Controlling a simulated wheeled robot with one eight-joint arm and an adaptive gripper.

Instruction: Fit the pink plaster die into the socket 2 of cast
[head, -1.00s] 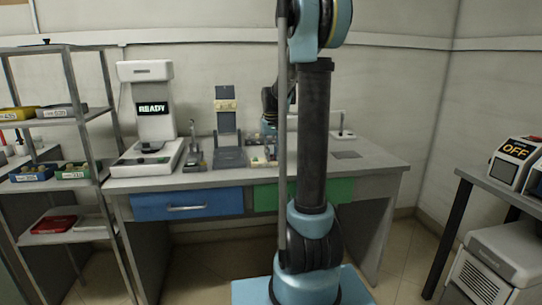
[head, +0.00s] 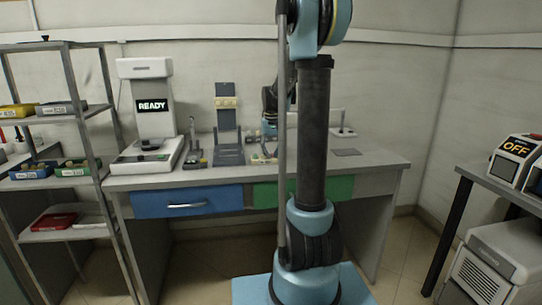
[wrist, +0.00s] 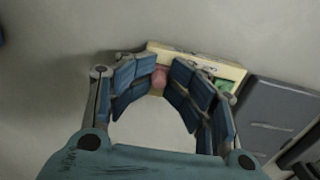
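In the wrist view the pink plaster die (wrist: 159,77) sits between the tips of my gripper (wrist: 163,72), with a blue padded finger close against each side. The gripper looks shut on it. A long cream block (wrist: 200,62), which looks like the cast, lies right behind the fingertips. The fingers hide part of it, so its sockets cannot be told apart. In the head view my arm hides most of the gripper (head: 268,130) over the back of the bench. A cream piece (head: 226,102) is on an upright grey stand there.
A scale-like machine reading READY (head: 153,106) and a small grey stand (head: 195,152) are on the bench (head: 225,177) left of my gripper. A grey block (wrist: 275,110) lies right of the cream block. A shelf rack (head: 68,120) stands at far left.

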